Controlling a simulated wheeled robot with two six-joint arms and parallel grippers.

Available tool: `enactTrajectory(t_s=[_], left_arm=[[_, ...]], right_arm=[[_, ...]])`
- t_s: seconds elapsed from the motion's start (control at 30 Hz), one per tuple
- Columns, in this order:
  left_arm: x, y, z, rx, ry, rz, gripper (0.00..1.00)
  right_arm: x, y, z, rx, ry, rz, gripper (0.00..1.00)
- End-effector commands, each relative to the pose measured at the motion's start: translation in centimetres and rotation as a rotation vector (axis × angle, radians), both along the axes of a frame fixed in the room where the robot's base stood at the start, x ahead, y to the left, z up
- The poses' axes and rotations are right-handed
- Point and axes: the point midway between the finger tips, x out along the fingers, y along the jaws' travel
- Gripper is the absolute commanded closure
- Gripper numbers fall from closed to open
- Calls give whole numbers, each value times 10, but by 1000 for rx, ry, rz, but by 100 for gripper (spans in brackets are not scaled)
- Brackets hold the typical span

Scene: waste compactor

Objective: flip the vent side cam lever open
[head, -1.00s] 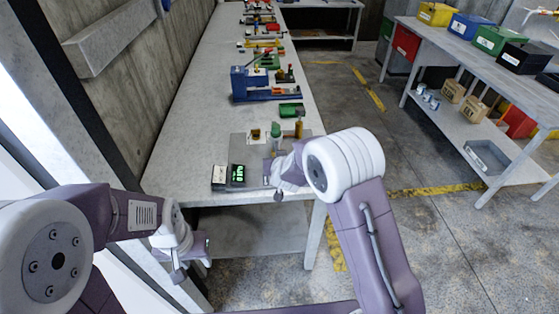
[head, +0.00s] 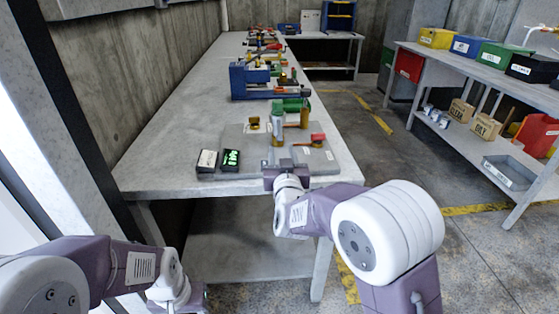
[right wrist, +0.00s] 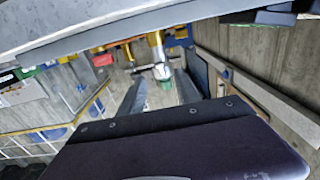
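A grey base plate (head: 235,140) lies on the near end of the workbench. It carries a short brass piece (head: 254,124), an upright brass and green post (head: 278,125), a taller brass post (head: 304,117) and a red block (head: 317,139). I cannot tell which part is the vent side cam lever. My right gripper (head: 284,167) is at the plate's front edge, in front of the posts. In the right wrist view its fingers (right wrist: 158,90) are apart and empty, with a silver, green-tipped post (right wrist: 160,68) beyond the gap. My left gripper (head: 188,298) is low beside the bench, its fingers unclear.
The bench (head: 165,155) is clear on the left. A shelf table stands far right.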

Motion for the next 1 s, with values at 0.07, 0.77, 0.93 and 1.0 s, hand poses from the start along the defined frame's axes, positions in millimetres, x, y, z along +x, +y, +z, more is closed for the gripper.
enactTrajectory(t_s=[0.07, 0.77, 0.93, 1.0], left_arm=[[0, 0, -1, 0, -1, 0, 60], [0, 0, 29, 0, 0, 0, 60], [0, 0, 29, 0, -1, 0, 60], [0, 0, 29, 0, -1, 0, 60]], right_arm=[[0, 1, -1, 0, 0, 1, 60], [91, 0, 0, 0, 2, 0, 60], [91, 0, 0, 0, 2, 0, 60], [91, 0, 0, 0, 2, 0, 68]])
